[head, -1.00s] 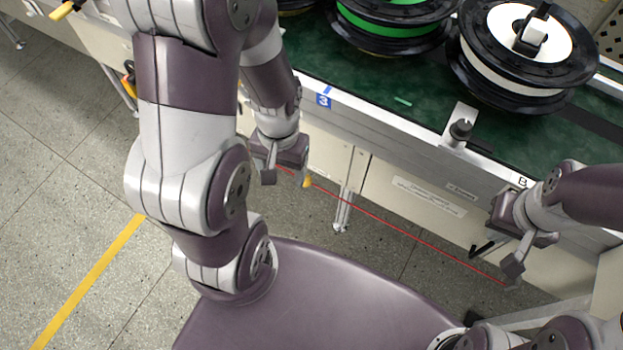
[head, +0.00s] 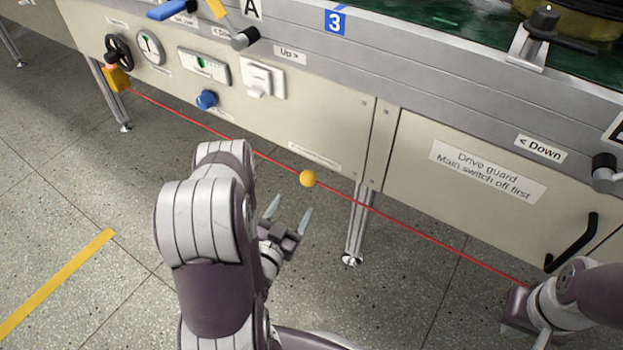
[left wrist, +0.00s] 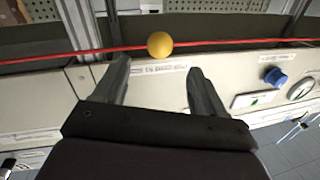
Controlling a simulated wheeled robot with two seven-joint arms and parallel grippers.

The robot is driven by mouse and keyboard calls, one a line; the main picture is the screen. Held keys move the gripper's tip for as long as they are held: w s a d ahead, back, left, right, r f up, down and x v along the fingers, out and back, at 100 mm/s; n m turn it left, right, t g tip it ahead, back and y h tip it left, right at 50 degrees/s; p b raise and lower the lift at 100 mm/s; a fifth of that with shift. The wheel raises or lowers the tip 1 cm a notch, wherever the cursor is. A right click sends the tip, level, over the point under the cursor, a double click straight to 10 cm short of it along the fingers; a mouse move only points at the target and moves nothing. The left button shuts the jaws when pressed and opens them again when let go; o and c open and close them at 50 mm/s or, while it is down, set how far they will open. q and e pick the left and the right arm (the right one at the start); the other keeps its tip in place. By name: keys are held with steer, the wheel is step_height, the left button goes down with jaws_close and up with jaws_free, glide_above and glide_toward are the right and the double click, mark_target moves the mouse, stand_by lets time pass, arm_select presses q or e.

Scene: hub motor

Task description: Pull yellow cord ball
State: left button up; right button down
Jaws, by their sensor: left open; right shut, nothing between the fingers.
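A yellow ball (head: 308,178) sits on a taut red cord (head: 430,237) that runs along the front of the machine. My left gripper (head: 289,214) is open and empty, just below and to the left of the ball, with its fingers pointing up toward the cord. In the left wrist view the ball (left wrist: 160,45) shows beyond the fingertips, between the two fingers (left wrist: 157,75) and apart from them. The red cord (left wrist: 240,43) crosses that view behind them. My right gripper (head: 517,318) is at the lower right, near the cord's right end, partly hidden by its arm.
The machine's cream front panel (head: 300,120) carries a blue knob (head: 206,100), a white switch (head: 262,78) and a gauge (head: 150,46). A yellow box with a red button (head: 117,77) is at the cord's left end. A black handle (head: 572,243) sticks out at right. A machine leg (head: 358,225) stands behind the cord.

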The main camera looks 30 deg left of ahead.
mark_target(311, 174)
arm_select(q)
steer(key=w+b, duration=0.1)
steer(key=w, duration=0.3)
steer(key=w+a+b, duration=0.1)
steer(key=w+b, duration=0.1)
steer(key=w, duration=0.2)
steer(key=w+b, duration=0.2)
steer(key=w, duration=0.2)
steer(key=shift+a+f, duration=0.1)
steer(key=shift+a, duration=0.1)
steer(key=shift+w, duration=0.2)
arm_select(e)
step_height(311, 174, down, 6)
steer(key=shift+r, duration=0.2)
arm_select(q)
steer(key=shift+c, duration=0.4)
